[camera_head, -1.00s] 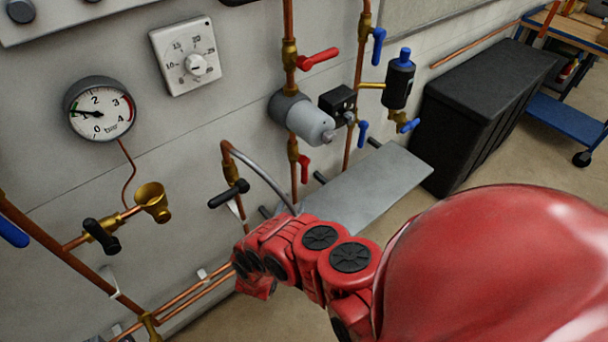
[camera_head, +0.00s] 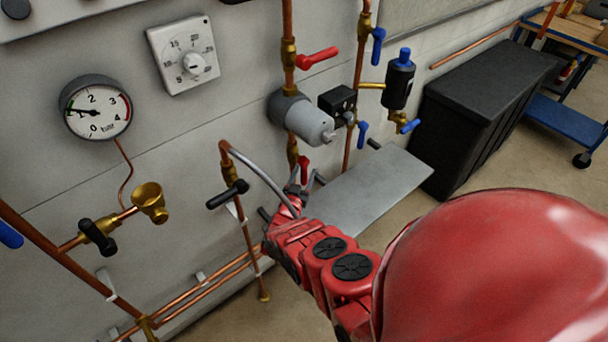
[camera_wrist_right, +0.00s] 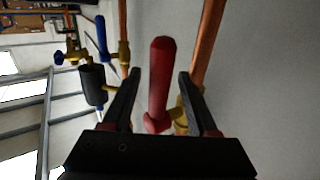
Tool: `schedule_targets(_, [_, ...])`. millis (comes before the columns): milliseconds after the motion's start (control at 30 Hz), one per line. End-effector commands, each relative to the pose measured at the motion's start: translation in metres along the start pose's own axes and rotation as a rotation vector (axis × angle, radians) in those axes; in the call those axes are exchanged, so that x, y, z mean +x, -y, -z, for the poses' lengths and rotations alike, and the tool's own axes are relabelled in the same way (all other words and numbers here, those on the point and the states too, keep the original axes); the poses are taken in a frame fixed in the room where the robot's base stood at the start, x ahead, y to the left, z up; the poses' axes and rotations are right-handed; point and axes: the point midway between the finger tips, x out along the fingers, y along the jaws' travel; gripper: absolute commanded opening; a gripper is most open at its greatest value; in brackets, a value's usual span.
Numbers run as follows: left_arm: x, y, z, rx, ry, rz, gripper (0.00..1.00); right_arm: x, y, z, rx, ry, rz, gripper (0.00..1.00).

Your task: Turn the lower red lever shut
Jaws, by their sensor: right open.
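The lower red lever (camera_head: 304,169) sits on a brass valve below the grey pump on a vertical copper pipe. It points down along the pipe in the head view. My right gripper (camera_head: 303,180) is at this lever, with its fingers open on either side of it. In the right wrist view the red lever (camera_wrist_right: 159,85) stands between the two open black fingers of the gripper (camera_wrist_right: 160,90), with gaps on both sides. The brass valve (camera_wrist_right: 180,117) is partly hidden behind the right finger. My left gripper is not in view.
The upper red lever (camera_head: 318,58) sticks out sideways above the grey pump (camera_head: 303,117). A black-handled valve (camera_head: 228,194) and a grey hose (camera_head: 262,177) are left of my gripper. A grey metal plate (camera_head: 375,190) lies to the right, before a black box (camera_head: 480,110).

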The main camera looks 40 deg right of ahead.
Motion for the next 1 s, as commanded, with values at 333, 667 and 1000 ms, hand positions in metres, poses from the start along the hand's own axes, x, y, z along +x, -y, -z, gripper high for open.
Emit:
schedule_targets(333, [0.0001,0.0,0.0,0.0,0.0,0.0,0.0,-0.0003,-0.0003,-0.0003,0.001,0.001,-0.001,0.2])
schedule_targets(667, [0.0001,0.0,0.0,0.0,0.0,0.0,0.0,-0.0005,-0.0002,-0.0004,0.001,0.001,0.0,0.0])
schedule_targets(1000, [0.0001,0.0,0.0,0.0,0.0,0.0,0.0,-0.0005,-0.0002,-0.0005,0.001,0.001,0.0,0.0])
